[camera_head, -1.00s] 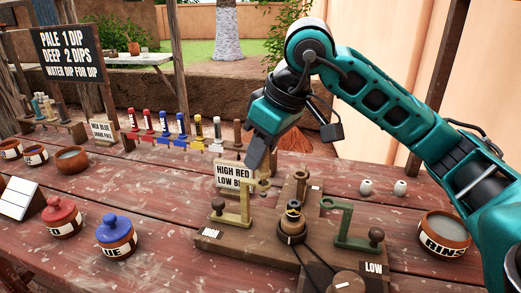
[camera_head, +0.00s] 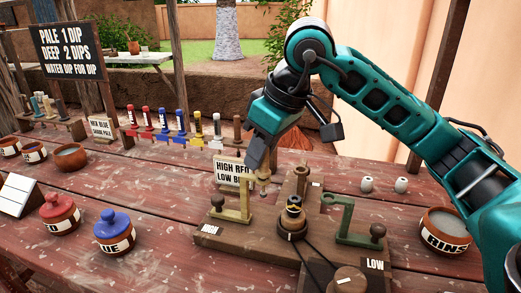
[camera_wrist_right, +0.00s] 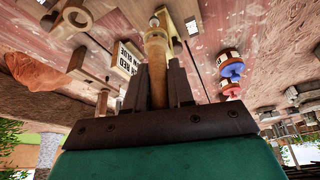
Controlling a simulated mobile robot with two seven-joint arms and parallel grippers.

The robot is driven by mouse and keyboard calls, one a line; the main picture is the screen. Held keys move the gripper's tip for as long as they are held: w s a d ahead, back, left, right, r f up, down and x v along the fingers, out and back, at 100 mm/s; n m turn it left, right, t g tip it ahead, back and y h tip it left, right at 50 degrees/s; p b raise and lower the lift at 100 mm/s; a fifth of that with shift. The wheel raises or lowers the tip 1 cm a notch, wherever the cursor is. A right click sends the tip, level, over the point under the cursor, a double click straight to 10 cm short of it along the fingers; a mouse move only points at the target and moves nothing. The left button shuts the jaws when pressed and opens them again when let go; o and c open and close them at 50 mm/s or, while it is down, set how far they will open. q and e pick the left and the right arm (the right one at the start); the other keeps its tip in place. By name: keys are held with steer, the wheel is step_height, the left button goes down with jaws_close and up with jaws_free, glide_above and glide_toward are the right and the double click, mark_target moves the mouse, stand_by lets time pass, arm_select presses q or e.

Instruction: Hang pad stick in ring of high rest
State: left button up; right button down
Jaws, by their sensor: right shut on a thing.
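My right gripper (camera_head: 257,163) is shut on the wooden pad stick, just above the high rest (camera_head: 244,205), a tan post with a bent arm and ring. The stick (camera_wrist_right: 156,65) stands between the fingers (camera_wrist_right: 157,85) in the right wrist view, its pale round tip away from the palm. In the head view, the stick's lower part (camera_head: 264,177) shows at the ring; I cannot tell whether the ring encircles it. The green low rest (camera_head: 346,222) stands to the right on the same wooden base. My left gripper is out of view.
A dark-topped post (camera_head: 292,215) stands between the rests. A "HIGH RED / LOW BLUE" sign (camera_head: 230,172) is close behind the high rest. Red (camera_head: 58,214) and blue (camera_head: 115,232) lidded jars are at left; a rinse bowl (camera_head: 445,228) is at right.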

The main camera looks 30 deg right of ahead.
steer(key=shift+f, duration=0.25)
steer(key=c, duration=0.9)
jaws_free()
steer(key=shift+o, duration=0.3)
steer(key=o, duration=0.4)
steer(key=shift+r+p, duration=2.8)
steer(key=shift+r, duration=1)
